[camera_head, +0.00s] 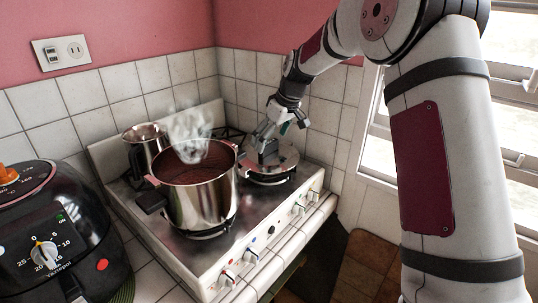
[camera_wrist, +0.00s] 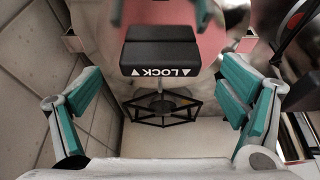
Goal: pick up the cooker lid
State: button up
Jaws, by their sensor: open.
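The cooker lid (camera_head: 285,163) is a shiny metal disc at the back right of the stove. A dark handle part (camera_head: 266,147) stands on it. In the wrist view a black handle block (camera_wrist: 160,54) marked "LOCK" shows near the top centre, between my fingers. My gripper (camera_head: 268,134) is over the lid, close to its handle. Its teal-padded fingers (camera_wrist: 160,92) are spread apart on either side, with gaps to the block. I see nothing held. Whether any finger touches the lid is unclear.
A steaming metal pot (camera_head: 201,197) with a dark side handle stands at the front left of the lid. A metal jug (camera_head: 143,150) is behind it. The stove (camera_head: 250,235) has front knobs. A black air fryer (camera_head: 50,235) is at left. Tiled walls (camera_head: 240,70) close the back corner.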

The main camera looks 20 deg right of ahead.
jog(key=shift+x, duration=1.25)
jog(key=c, duration=1.6)
jog(key=shift+r, duration=0.15)
jog(key=shift+c, duration=0.2)
